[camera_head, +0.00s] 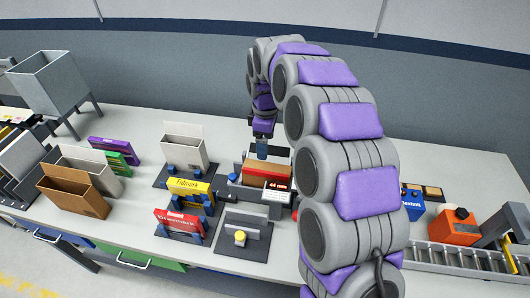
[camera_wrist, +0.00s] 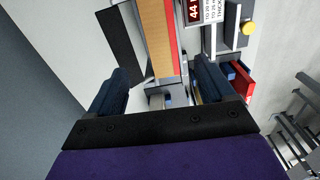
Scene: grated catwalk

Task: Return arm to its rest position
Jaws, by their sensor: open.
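My purple and grey arm (camera_head: 340,150) arches over the right middle of the bench in the head view and bends down at its far end. My gripper (camera_head: 262,148) points down over the measuring fixture (camera_head: 252,198) with the "44" display. In the wrist view my gripper (camera_wrist: 163,78) has its two dark fingers well apart with nothing between them. A brown and red box (camera_head: 267,172) sits in the fixture below. In the wrist view the box (camera_wrist: 158,35) lies beyond the fingers, apart from them. The arm hides part of the bench behind it.
Yellow (camera_head: 188,190) and red (camera_head: 178,222) boxes stand in blue-clipped holders left of the fixture. Open-topped bins (camera_head: 75,192) and a grey hopper (camera_head: 48,82) are further left. An orange unit (camera_head: 457,227) and a roller conveyor (camera_head: 455,258) are at right. A wall runs behind the bench.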

